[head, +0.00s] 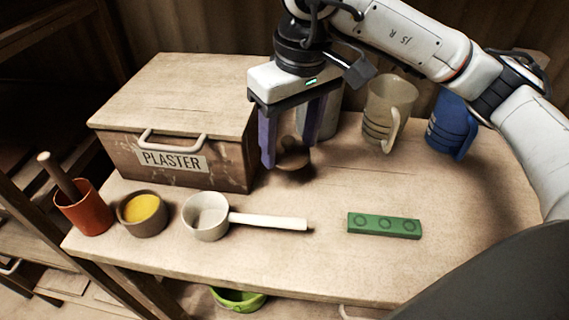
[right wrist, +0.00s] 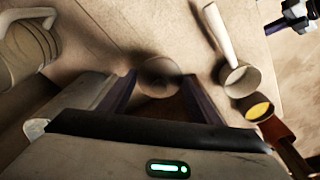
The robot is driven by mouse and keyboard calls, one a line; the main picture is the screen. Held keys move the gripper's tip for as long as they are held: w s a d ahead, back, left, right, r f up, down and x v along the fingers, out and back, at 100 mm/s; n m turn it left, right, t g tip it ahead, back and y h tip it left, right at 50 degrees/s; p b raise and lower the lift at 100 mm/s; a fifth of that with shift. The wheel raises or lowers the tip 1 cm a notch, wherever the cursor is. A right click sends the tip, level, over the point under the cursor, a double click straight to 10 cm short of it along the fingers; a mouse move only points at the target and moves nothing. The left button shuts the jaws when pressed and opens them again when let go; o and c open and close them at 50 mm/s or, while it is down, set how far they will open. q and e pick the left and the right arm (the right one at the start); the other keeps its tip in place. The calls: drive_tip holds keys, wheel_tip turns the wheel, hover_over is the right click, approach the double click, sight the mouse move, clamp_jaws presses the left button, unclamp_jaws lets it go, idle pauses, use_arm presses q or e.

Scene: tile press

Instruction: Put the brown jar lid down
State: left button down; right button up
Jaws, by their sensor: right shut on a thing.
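The brown jar lid (head: 293,161) is a small round disc with a knob, seen between the fingers of my right gripper (head: 289,145). That gripper is shut on it and points down over the table, just right of the plaster box. A dark shadow lies under the lid; I cannot tell whether it touches the table. In the right wrist view the lid (right wrist: 160,77) shows as a round brown disc between the fingertips. My left gripper (right wrist: 297,20) seems to show small at the top right corner of that view, its jaws unclear; it is outside the head view.
On the table (head: 300,255) are a plaster box (head: 225,157), white long-handled pot (head: 205,217), brown bowl of yellow powder (head: 142,218), red cup with pestle (head: 85,212) and green block (head: 384,226). Behind stand a beige jug (head: 385,112) and blue jug (head: 450,128). The table's centre is clear.

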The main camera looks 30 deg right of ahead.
sight(291, 157)
drive_tip(key=shift+f, duration=3.3)
drive_tip(key=o, duration=1.3)
drive_tip(key=shift+r, duration=0.2)
drive_tip(key=r, duration=0.4)
drive_tip(key=s+r, duration=0.1)
drive_tip(key=r, duration=0.7)
drive_tip(key=shift+s+p, duration=0.3)
drive_tip(key=shift+p, duration=0.05)
